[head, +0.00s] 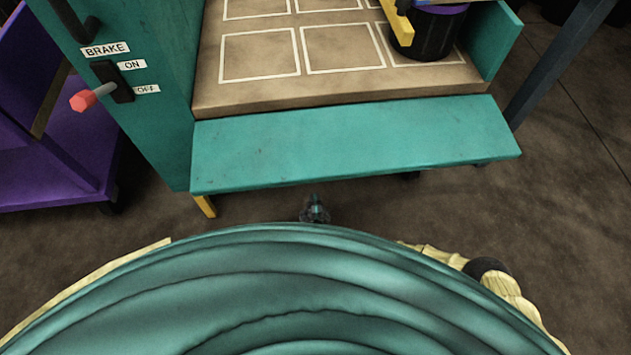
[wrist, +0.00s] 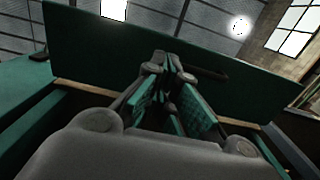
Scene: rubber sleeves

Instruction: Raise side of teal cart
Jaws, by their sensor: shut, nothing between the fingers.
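The teal cart (head: 160,110) stands ahead, with a tan bed (head: 345,88) marked in white-outlined squares. Its near side panel (head: 350,145) is folded down, sticking out toward me from the bed's edge. My gripper (head: 314,203) shows as a small dark tip just below the panel's near edge. In the wrist view, my gripper (wrist: 172,68) is shut and empty, pointing up in front of the panel's teal face (wrist: 95,55). I cannot tell whether the fingertips touch the panel. My arm's teal sleeve hides most of the gripper in the head view.
A brake lever (head: 92,97) with a red knob sits on the cart's left post, pointing toward the OFF side. A black bucket (head: 428,35) stands on the bed at the back right. A purple cart (head: 55,120) stands close on the left. The floor at right (head: 570,200) is clear.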

